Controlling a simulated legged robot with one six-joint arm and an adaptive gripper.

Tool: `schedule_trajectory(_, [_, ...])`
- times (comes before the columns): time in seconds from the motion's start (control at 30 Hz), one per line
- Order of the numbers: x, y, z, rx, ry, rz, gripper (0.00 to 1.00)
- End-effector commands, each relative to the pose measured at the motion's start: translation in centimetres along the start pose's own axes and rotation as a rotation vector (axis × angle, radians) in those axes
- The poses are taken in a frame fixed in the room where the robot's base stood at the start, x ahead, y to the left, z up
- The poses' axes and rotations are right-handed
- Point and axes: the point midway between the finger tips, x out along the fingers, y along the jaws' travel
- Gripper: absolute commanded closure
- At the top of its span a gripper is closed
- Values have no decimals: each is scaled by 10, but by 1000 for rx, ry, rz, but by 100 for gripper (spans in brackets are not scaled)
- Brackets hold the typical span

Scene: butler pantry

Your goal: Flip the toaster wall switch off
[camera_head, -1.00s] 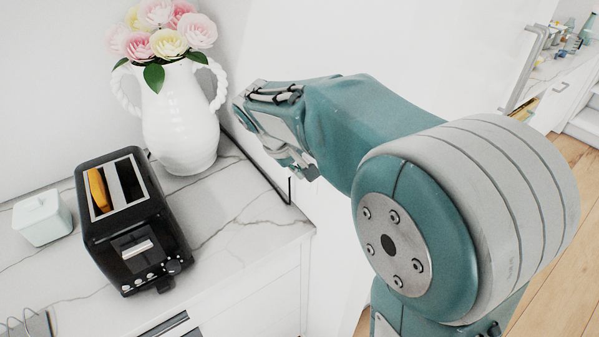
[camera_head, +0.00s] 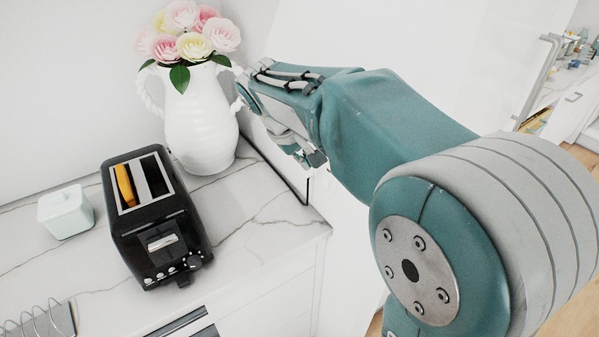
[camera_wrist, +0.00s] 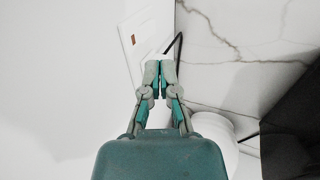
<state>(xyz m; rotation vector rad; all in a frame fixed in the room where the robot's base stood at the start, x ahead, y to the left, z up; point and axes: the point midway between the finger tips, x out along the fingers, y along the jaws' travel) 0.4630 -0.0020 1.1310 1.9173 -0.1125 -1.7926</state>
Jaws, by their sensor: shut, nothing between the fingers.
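The wall switch plate (camera_wrist: 145,32) is white with a small orange-red rocker (camera_wrist: 133,40), at the top of the wrist view. Which way the rocker is tipped is too small to tell. My gripper (camera_wrist: 160,64) is shut and empty, its fingertips just below and right of the plate in the picture; whether they touch anything is unclear. A black cord (camera_wrist: 177,42) runs close by the fingertips. In the head view my gripper (camera_head: 312,157) is partly hidden behind its own wrist, beside the vase. The black toaster (camera_head: 155,240) stands on the counter with bread in one slot.
A white vase (camera_head: 197,120) of pink and yellow flowers stands close left of my gripper. The marble counter (camera_head: 245,215) is clear right of the toaster. A pale lidded box (camera_head: 66,213) and a wire rack (camera_head: 40,322) lie further left.

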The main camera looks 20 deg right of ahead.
Motion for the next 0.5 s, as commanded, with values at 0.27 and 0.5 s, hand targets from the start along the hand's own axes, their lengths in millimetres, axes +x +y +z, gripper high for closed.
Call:
schedule_trajectory(0.27, [-49, 0, -4, -2, 0, 10, 100])
schedule_trajectory(0.5, [-58, 6, -2, -2, -2, 6, 100])
